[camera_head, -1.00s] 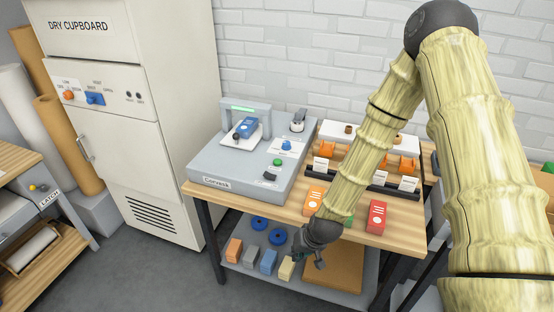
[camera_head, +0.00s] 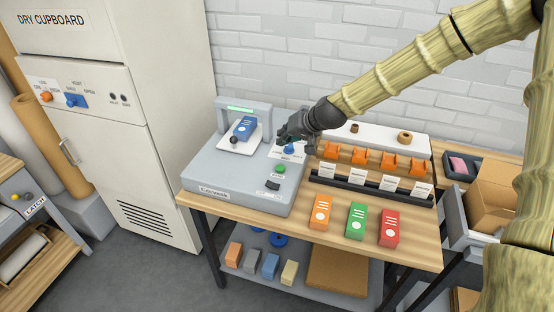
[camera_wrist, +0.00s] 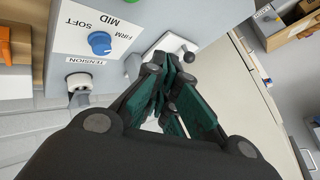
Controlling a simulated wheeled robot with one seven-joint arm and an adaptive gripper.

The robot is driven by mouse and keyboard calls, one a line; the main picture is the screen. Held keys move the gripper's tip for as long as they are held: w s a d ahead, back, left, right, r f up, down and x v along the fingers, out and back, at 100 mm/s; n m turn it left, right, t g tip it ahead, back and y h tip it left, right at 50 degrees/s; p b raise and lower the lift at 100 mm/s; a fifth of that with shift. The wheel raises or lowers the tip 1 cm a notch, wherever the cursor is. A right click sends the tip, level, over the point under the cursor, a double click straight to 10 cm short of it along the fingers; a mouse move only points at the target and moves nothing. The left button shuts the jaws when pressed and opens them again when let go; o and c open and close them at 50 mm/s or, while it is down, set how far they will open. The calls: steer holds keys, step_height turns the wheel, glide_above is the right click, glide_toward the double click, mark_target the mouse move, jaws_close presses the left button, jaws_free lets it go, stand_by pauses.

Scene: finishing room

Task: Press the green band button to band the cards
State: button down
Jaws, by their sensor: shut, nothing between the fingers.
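The green button (camera_head: 280,168) is on the top of the grey banding machine (camera_head: 215,180), between the blue tension knob (camera_head: 290,149) and a black switch. The blue card deck (camera_head: 243,128) lies on a white plate under the machine's arch. My gripper (camera_head: 281,140) is shut and empty, above the machine, behind the green button and close to the tension knob. In the wrist view my gripper's dark green fingers (camera_wrist: 172,65) are together beside the tension knob (camera_wrist: 100,43).
Orange (camera_head: 320,212), green (camera_head: 357,220) and red (camera_head: 390,228) boxes stand at the table's front. A rack of orange holders (camera_head: 390,161) with white labels is behind them. The dry cupboard (camera_head: 150,110) stands on the left. A cardboard box (camera_head: 495,195) is at the right.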

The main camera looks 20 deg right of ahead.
mark_target(282, 166)
steer(key=shift+w+a+r, duration=0.1)
steer(key=shift+w+r, duration=0.15)
steer(key=shift+w, duration=0.05)
steer(key=shift+f, duration=0.1)
steer(key=shift+f+b, duration=3)
steer(key=shift+f, duration=1.3)
steer(key=shift+s+f, duration=0.1)
steer(key=shift+f, duration=0.05)
steer(key=shift+f+b, duration=0.3)
steer(key=shift+b, duration=0.05)
steer(key=shift+f+b, duration=0.35)
steer(key=shift+f, duration=0.15)
steer(key=shift+r, duration=0.15)
steer(key=shift+r+p, duration=0.65)
steer(key=shift+r, duration=0.2)
